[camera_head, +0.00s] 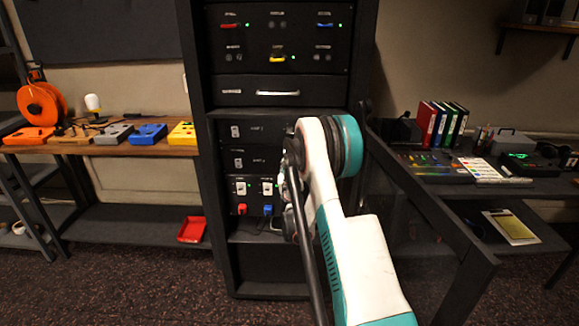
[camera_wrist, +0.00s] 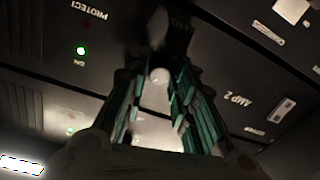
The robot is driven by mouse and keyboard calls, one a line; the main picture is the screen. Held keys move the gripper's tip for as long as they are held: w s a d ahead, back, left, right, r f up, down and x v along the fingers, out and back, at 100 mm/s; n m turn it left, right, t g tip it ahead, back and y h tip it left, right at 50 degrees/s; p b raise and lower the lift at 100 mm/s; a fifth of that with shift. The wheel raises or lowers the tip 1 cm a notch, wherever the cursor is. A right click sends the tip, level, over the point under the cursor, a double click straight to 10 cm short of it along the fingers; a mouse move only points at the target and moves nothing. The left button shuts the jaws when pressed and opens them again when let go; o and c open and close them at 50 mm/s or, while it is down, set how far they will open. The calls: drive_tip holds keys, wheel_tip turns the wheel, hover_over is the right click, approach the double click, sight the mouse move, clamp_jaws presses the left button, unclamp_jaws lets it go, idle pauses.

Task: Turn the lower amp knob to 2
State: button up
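The rack's lower amp (camera_head: 240,160) is a black panel with a small light switch at its left. In the wrist view the amp panel (camera_wrist: 215,75) appears upside down, with an "AMP 2" label and a lit green light beside "ON" and "PROTECT". My gripper (camera_wrist: 158,65) is at this panel, its teal-lined fingers pointing at the panel face. A dark upright shape that may be the knob (camera_wrist: 157,25) shows at the fingertips. Its pointer and scale are not readable. Whether the fingers touch it is unclear. In the head view my arm hides the knob and gripper.
Another amp (camera_head: 238,131) sits directly above. Below is a panel with white switches and red and blue plugs (camera_head: 268,210). A drawer with a handle (camera_head: 278,93) is higher up. A desk frame (camera_head: 425,190) stands close at the right.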

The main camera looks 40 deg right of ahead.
clamp_jaws()
drive_tip(key=shift+n, duration=0.3)
drive_tip(key=n, duration=0.8)
drive_tip(key=shift+n+g, duration=0.3)
drive_tip(key=shift+n, duration=0.1)
drive_tip(key=n, duration=0.3)
drive_tip(key=shift+a, duration=0.1)
drive_tip(key=n, duration=0.5)
drive_tip(key=shift+n+g, duration=0.3)
drive_tip(key=n, duration=0.4)
drive_tip(key=shift+a+n+h, duration=0.1)
drive_tip(key=shift+n+h, duration=0.3)
